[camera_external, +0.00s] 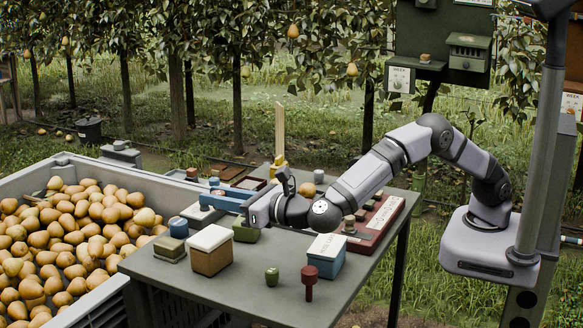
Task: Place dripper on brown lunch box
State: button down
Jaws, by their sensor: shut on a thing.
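The brown lunch box (210,256) has a pale lid and stands at the front left of the grey table. My gripper (262,207) is low over the table, behind and to the right of that box. I cannot tell for certain which object is the dripper. A long blue piece (226,199) shows just left of the gripper; whether it touches the jaws is unclear.
A teal box with a pale lid (327,259), a red stemmed piece (309,280) and a small green piece (272,276) stand in front. A pear bin (105,295) adjoins the table.

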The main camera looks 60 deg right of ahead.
jog(key=shift+r, duration=1.35)
jog(key=shift+d+b, duration=0.85)
jog(key=shift+d, duration=0.6)
send_over(228, 232)
jog(key=shift+a+f, duration=0.1)
jog(key=shift+f, duration=2.9)
jog(key=shift+f, duration=0.1)
jog(key=shift+f, duration=1.75)
jog(key=shift+f+b, duration=0.2)
jog(key=shift+b, duration=0.1)
jog(key=c, duration=1.5)
grip_release()
jog(key=shift+r, duration=0.15)
